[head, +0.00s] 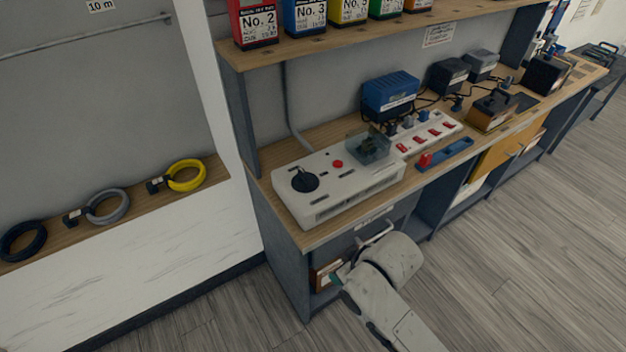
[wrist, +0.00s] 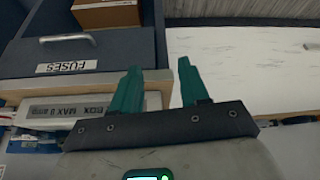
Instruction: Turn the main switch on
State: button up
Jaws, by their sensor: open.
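A white switch box (head: 345,195) sits at the near left end of the wooden bench. On its top are a black rotary knob (head: 305,181), a red button (head: 337,164) and a clear cover (head: 369,148) over a dark part. No label I can read names the main switch. In the wrist view the box's lettered front face (wrist: 85,106) shows upside down, and the knob is not visible. My gripper (wrist: 157,70) has two teal fingers spread apart with nothing between them. In the head view it is below the bench front, mostly hidden by my arm.
A drawer labelled FUSES (wrist: 85,55) is under the bench top. A white power strip with red switches (head: 430,132), a blue tray (head: 446,153) and a blue charger (head: 390,96) stand right of the box. A shelf (head: 300,52) overhangs the back. The floor in front is clear.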

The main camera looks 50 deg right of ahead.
jog(key=w+d+r+t, duration=0.3)
jog(key=w+d+t, duration=0.15)
jog(key=w, duration=0.35)
jog(key=m+t+h+b, duration=0.1)
jog(key=m+t+h, duration=0.1)
jog(key=t+h, duration=0.1)
send_near(307, 176)
jog(key=p+x, duration=0.1)
jog(key=x, duration=0.9)
jog(key=shift+w+f, duration=0.1)
jog(key=shift+w, duration=0.05)
jog(key=shift+c, duration=0.2)
grip_shut()
